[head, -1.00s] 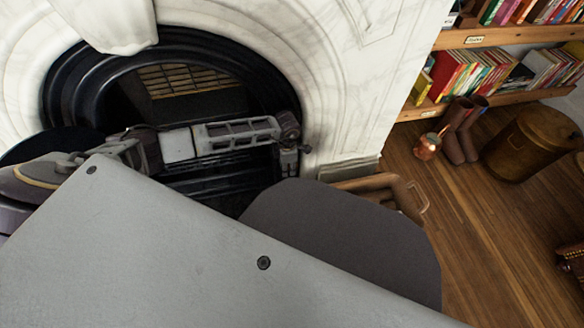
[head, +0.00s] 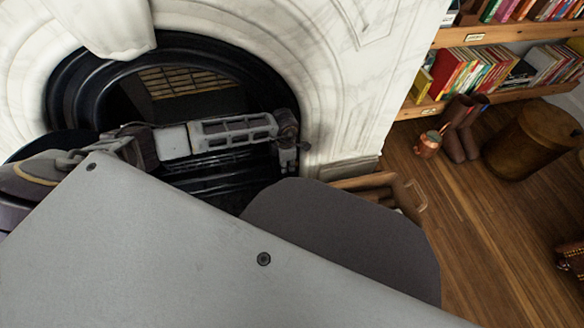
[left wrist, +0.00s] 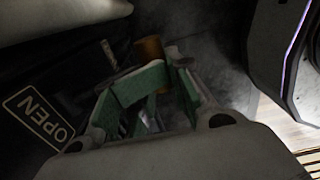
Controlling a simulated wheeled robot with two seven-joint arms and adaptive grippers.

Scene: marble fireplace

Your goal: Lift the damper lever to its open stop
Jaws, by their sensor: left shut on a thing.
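My left gripper (head: 290,140) reaches across the front of the black arched fireplace opening, near its right side. In the left wrist view, its green-padded fingers (left wrist: 158,84) are close together, shut on the damper lever. The lever's brown, rounded handle (left wrist: 150,48) shows at the fingertips; the rest of it is hidden by the fingers and shadow. An OPEN label (left wrist: 38,118) is on the dark surface to the left, seen at a tilt. In the head view the lever cannot be made out behind the gripper. My right gripper is out of view.
The white marble surround (head: 340,110) rises close to the right of the gripper. A brass grate (head: 185,80) shows inside the opening. Bookshelves (head: 480,75), brown boots (head: 460,130), a copper pot (head: 428,145) and a brass bin (head: 530,142) stand to the right, with wooden floor around.

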